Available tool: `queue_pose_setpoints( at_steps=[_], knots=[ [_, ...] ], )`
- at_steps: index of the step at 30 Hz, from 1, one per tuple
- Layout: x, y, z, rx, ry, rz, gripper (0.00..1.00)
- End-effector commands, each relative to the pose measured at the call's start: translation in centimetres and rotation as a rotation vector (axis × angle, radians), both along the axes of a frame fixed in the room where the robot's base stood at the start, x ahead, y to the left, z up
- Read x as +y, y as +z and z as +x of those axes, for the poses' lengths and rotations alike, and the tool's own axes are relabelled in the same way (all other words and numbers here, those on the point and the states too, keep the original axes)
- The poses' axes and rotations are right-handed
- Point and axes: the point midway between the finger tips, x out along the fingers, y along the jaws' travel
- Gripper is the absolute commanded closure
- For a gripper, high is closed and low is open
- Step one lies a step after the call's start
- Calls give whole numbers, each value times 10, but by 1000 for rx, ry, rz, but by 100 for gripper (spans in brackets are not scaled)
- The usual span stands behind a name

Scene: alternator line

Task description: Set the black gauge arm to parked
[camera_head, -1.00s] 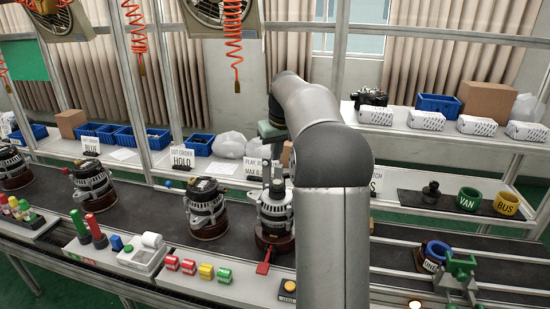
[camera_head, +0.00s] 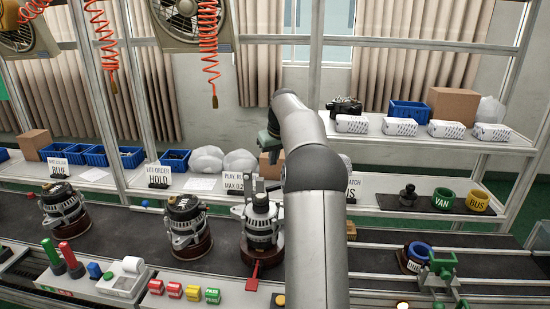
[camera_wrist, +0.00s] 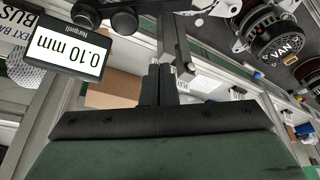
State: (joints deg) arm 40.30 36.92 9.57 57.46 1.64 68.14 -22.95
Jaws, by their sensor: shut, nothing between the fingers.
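In the wrist view my gripper (camera_wrist: 160,86) is shut and empty. A dark grey bar (camera_wrist: 173,42), which looks like the gauge arm, stands just beyond the fingertips; I cannot tell whether they touch it. A gauge display (camera_wrist: 72,42) reading 0.10 mm, upside down, is at upper left, beside black round knobs (camera_wrist: 124,20). In the head view my arm reaches over the line, and its hand (camera_head: 268,143) is above an alternator (camera_head: 262,222) on a dark red base. The fingertips are not clear there, and my arm hides part of the gauge area.
A red lever (camera_head: 253,275) sticks out in front of that base. Another alternator (camera_head: 187,225) stands to its left. A white sign (camera_head: 238,183) stands behind.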

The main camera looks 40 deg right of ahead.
Motion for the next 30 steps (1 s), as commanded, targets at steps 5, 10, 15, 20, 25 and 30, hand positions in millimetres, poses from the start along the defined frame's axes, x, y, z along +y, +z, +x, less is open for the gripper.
queue_pose_setpoints(
  at_steps=[5,10,15,20,25,30],
  knots=[
    [-2,-38,13,3,1,4,100],
    [-4,-61,17,-1,0,-1,100],
    [1,-61,-6,0,-1,0,100],
    [3,-63,-16,0,0,1,100],
    [4,-63,-18,-1,0,0,100],
    [4,-63,-17,-1,0,0,100]
  ],
)
